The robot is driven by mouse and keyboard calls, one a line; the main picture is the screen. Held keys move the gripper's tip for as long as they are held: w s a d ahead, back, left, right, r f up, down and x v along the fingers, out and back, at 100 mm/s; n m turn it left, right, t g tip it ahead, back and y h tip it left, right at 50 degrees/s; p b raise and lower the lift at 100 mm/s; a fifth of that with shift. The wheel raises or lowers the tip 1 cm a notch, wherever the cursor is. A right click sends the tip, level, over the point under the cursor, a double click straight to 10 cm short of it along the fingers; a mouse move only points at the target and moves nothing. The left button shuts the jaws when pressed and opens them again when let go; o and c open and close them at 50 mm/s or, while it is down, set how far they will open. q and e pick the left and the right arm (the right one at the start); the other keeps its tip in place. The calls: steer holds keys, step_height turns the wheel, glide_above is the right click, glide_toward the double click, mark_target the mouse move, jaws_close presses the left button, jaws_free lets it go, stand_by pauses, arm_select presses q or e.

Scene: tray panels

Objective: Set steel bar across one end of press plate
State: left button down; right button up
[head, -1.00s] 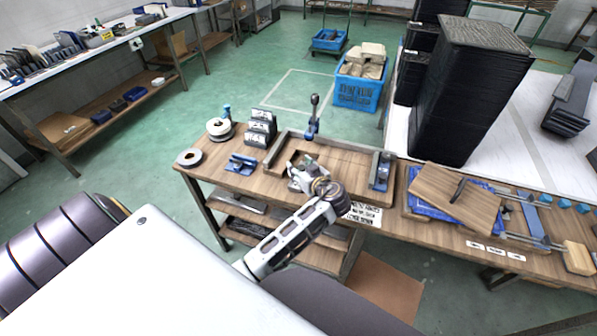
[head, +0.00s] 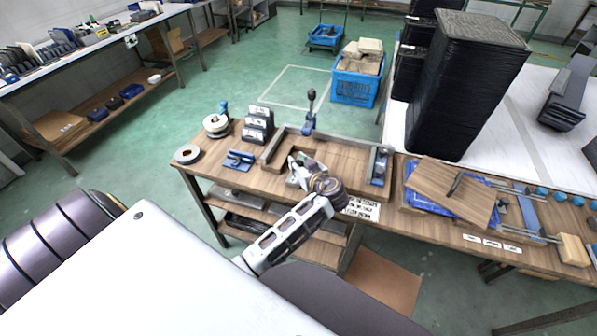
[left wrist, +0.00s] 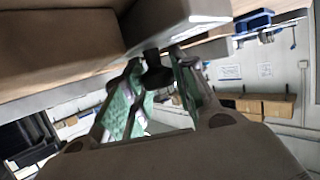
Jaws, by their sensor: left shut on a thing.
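My left gripper (head: 297,172) is low over the wooden tray (head: 345,154) on the bench. In the left wrist view its fingers (left wrist: 157,75) are closed on a small dark part (left wrist: 155,72), beside a pale grey block-like edge. I cannot tell whether this is the steel bar. A wooden plate with a black handle (head: 436,184), possibly the press plate, lies slanted on a blue base at the right. A grey bar-like piece (head: 371,163) stands at the tray's right end. My right gripper is out of view.
Tall black stacks (head: 462,85) stand behind the bench. Rods and a wooden block (head: 573,250) are at right.

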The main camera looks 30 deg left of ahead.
mark_target(299, 162)
arm_select(q)
steer(key=shift+r, duration=0.15)
steer(key=shift+r, duration=0.45)
step_height(299, 162, up, 8)
steer(key=shift+f, duration=0.15)
steer(key=shift+r, duration=0.6)
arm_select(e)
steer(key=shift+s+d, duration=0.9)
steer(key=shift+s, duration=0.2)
